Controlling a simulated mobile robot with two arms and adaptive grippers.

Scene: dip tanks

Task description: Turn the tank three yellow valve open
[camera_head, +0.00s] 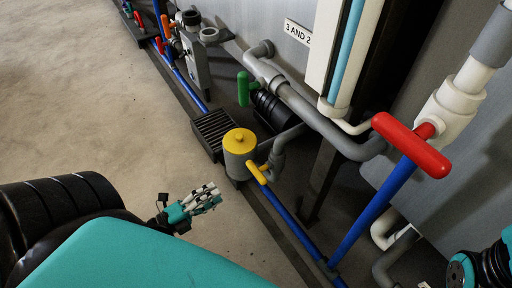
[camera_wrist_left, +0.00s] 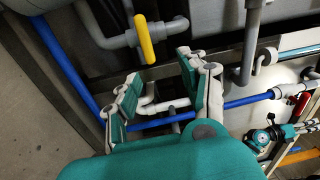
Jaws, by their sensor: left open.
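The yellow valve handle (camera_head: 256,173) is on the grey and blue pipework beside a grey canister with a yellow lid (camera_head: 239,140). In the left wrist view the yellow handle (camera_wrist_left: 144,38) is a long bar ahead of my fingers, slightly left of centre. My left gripper (camera_head: 199,204) is left of and nearer than the handle in the head view, apart from it. In the left wrist view its two fingers (camera_wrist_left: 162,88) are spread with nothing between them but background pipes. Parts of my right arm (camera_head: 485,266) show at lower right; its finger state is unclear.
A red handle (camera_head: 410,146) stands on a blue pipe at right. A green handle (camera_head: 243,88) is behind the canister. A dark floor grate (camera_head: 213,130) lies left of it. A sign reads "3 AND 2" (camera_head: 298,33). The concrete floor at left is clear.

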